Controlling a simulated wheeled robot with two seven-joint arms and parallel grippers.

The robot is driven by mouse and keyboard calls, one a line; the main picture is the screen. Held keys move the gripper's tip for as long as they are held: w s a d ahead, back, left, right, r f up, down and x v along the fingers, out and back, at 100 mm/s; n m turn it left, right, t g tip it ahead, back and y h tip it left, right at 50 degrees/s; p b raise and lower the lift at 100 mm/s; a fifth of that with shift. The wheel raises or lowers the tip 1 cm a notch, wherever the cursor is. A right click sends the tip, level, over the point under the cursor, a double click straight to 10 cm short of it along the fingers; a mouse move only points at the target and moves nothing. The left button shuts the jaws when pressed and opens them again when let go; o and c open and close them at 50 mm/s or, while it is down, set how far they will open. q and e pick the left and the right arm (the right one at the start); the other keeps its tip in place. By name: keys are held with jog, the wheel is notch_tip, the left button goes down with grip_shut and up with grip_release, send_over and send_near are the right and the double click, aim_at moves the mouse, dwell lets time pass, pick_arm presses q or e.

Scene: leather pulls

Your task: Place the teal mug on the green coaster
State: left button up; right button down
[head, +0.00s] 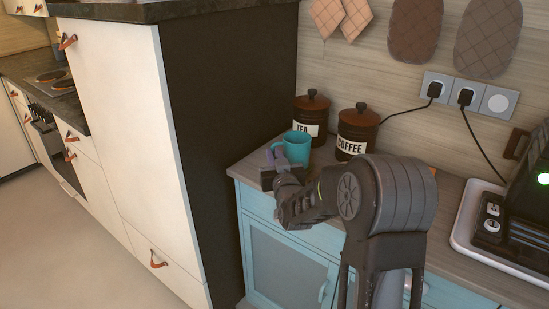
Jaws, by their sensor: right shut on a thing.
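The teal mug (296,147) is upright at the back left of the wooden counter, in front of the tea canister. My right gripper (273,159) is at the mug's left side and is shut on it, near its handle side. The arm and wrist come in from the right and cover part of the counter in front of the mug. I cannot tell whether the mug's base touches the counter. I do not see the green coaster; it may be hidden behind my arm or the mug. My left gripper is not in view.
A tea canister (311,111) and a coffee canister (357,134) stand close behind and right of the mug. A tall dark cabinet side (230,120) borders the counter on the left. A white tray (466,222) with a black appliance (520,215) is at the right.

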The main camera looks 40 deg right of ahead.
jog(key=shift+f, duration=0.1)
jog(key=shift+f, duration=0.15)
jog(key=c, duration=1.5)
grip_release()
jog(key=shift+r, duration=0.3)
jog(key=v, duration=1.2)
jog(key=shift+s+f, duration=0.1)
